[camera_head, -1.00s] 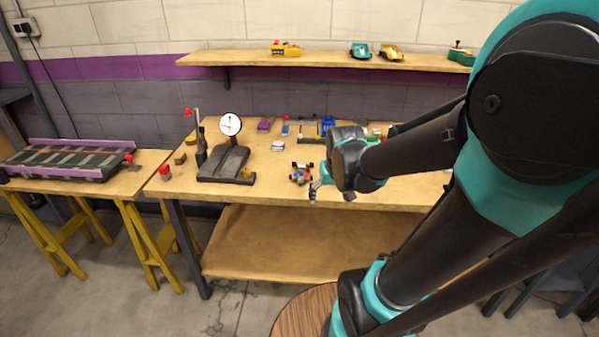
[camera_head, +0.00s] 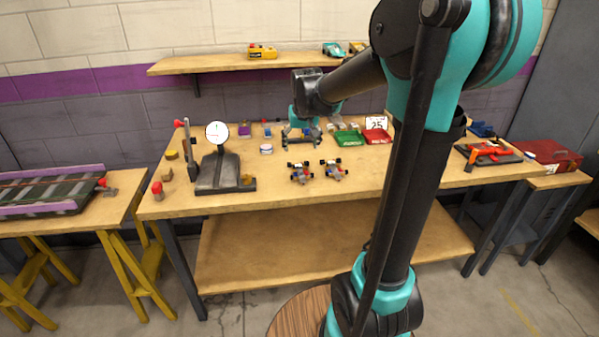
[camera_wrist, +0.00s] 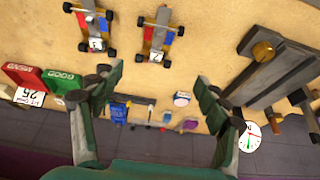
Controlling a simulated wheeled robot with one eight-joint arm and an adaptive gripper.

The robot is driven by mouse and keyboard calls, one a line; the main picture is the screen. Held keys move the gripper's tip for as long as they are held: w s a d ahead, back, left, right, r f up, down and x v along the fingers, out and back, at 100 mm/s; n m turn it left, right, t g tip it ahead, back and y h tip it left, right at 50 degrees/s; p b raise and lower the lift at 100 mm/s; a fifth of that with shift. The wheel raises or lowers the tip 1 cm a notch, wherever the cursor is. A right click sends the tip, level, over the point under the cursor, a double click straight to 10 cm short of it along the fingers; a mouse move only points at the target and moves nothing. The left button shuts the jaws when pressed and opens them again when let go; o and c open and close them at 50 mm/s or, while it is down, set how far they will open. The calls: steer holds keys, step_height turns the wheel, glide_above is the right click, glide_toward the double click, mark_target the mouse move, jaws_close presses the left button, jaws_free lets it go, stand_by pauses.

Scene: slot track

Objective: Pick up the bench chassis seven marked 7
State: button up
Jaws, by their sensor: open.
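Two small wheeled chassis with red, blue and grey parts stand side by side on the bench. In the head view one is on the left (camera_head: 301,173) and one on the right (camera_head: 334,170). In the wrist view the sides swap: they show at the top, right (camera_wrist: 158,35) and left (camera_wrist: 94,22). Each has a small white number tag, too small to read surely, so I cannot tell which is 7. My gripper (camera_head: 302,137) is open and empty above the bench, behind both chassis. Its spread fingers (camera_wrist: 157,85) show in the wrist view, with both chassis outside them.
A dark stand with a round dial (camera_head: 217,133) is to the left. Green (camera_head: 349,138) and red (camera_head: 377,136) trays and a "25" sign (camera_head: 377,123) stand at the back right. A shelf (camera_head: 225,63) hangs behind. The bench front is clear around the chassis.

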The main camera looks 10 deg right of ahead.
glide_toward(300, 167)
steer(key=f, duration=0.3)
steer(key=shift+s+a, duration=0.15)
steer(key=shift+a, duration=0.25)
steer(key=shift+d+x, duration=0.15)
steer(key=shift+x, duration=1.2)
steer(key=shift+d+x, duration=0.15)
steer(key=shift+x, duration=1.15)
steer(key=shift+c, duration=0.2)
steer(key=c, duration=1.2)
